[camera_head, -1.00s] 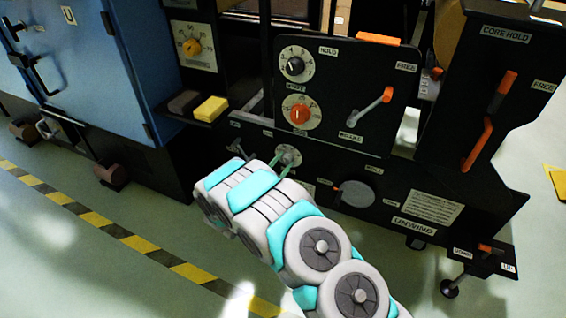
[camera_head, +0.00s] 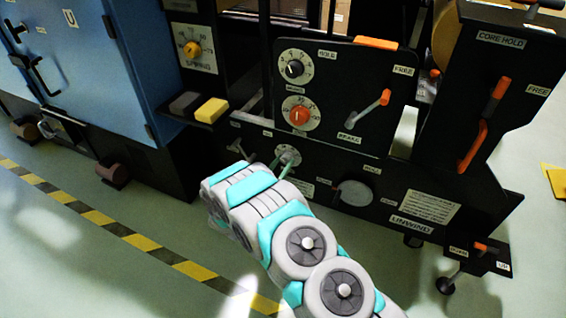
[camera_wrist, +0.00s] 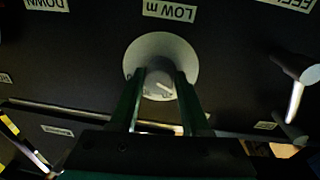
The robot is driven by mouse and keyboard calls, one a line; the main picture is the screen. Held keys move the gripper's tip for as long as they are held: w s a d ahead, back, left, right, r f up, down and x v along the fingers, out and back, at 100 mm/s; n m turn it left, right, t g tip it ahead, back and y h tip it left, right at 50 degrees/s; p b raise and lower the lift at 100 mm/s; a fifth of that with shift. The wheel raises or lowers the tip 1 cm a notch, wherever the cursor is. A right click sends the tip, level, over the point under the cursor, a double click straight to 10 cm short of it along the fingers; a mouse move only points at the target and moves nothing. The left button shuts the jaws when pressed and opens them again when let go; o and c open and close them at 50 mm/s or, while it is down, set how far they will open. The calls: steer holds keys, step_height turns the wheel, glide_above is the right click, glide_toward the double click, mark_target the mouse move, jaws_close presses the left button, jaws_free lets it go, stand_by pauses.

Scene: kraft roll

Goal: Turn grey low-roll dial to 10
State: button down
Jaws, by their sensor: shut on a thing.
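The grey low-roll dial (camera_wrist: 160,81) is a small round knob on a pale scale disc (camera_wrist: 173,46) in the wrist view, under an upside-down "LOW m" label (camera_wrist: 169,11). My gripper (camera_wrist: 159,84) has its two green fingers on either side of the knob, shut on it. A light mark shows on the knob's face, but the number it points to cannot be read. In the head view the scale disc (camera_head: 290,154) shows on the lower panel, with my gripper (camera_head: 282,163) reaching it from the lower left. My wrist hides part of the panel there.
Above are a black dial (camera_head: 295,69), an orange dial (camera_head: 299,115) and an orange-tipped brake lever (camera_head: 368,116). A round grey plate (camera_head: 355,193) is to the right. In the wrist view a pale lever (camera_wrist: 301,80) stands right of the dial. Floor at left front is open.

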steer(key=shift+f+n, duration=0.1)
steer(key=shift+n, duration=0.2)
steer(key=shift+c, duration=1.8)
jaws_free()
steer(key=shift+s, duration=0.1)
steer(key=v, duration=0.7)
steer(key=shift+s, duration=0.25)
steer(key=shift+a, duration=0.15)
